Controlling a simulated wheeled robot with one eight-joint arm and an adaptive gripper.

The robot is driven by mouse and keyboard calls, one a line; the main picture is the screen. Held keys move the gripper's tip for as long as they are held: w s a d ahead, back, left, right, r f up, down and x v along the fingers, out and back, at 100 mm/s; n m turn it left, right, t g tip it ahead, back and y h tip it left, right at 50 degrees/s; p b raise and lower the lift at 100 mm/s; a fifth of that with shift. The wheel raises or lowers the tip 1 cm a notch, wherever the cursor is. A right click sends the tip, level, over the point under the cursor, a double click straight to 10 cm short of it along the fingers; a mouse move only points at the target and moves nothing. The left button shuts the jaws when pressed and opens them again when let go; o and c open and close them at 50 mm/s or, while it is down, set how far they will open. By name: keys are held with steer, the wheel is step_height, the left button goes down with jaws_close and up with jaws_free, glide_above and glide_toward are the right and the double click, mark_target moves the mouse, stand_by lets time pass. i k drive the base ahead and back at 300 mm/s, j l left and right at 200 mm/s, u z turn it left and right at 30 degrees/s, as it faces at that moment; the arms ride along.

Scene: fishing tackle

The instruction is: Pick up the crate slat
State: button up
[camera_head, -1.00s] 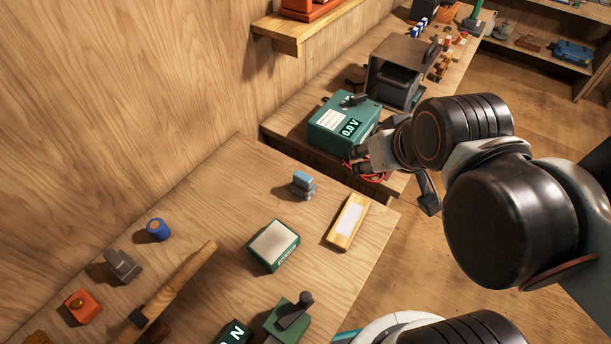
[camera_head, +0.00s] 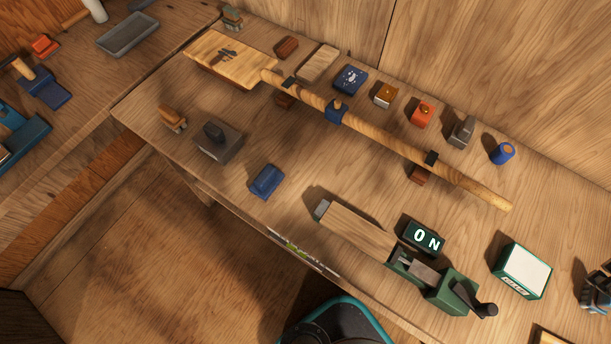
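A flat, pale brown wooden board (camera_head: 358,231) extends left from a green clamp-like device (camera_head: 452,290) near the front edge of the bench. It looks like a slat, but I cannot tell for sure that it is the crate slat. A grey piece (camera_head: 322,209) sits at its left end. Another light wooden piece (camera_head: 550,337) is cut off at the bottom right edge. My gripper is not in view now.
The bench (camera_head: 350,170) also carries a long wooden handle (camera_head: 390,136), an "0 N" display (camera_head: 424,238), a white-topped box (camera_head: 521,270), a dark grey block (camera_head: 218,142) and a blue block (camera_head: 266,181). A second bench (camera_head: 75,125) is at left. Open floor lies in front.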

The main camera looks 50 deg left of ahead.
mark_target(372, 239)
steer(key=u, duration=0.4)
steer(key=k+u, duration=0.1)
steer(key=u, duration=0.35)
steer(key=j+u, duration=0.1)
steer(key=u, duration=0.7)
steer(key=j+z, duration=0.1)
steer(key=z, duration=0.2)
steer(key=k+j+z, duration=0.15)
steer(key=j+z, duration=0.25)
steer(key=k+j+z, duration=0.5)
steer(key=j+z, duration=0.25)
steer(key=k+j+z, duration=0.15)
steer(key=k+j, duration=0.75)
steer(key=k+l, duration=0.1)
steer(key=k, duration=0.05)
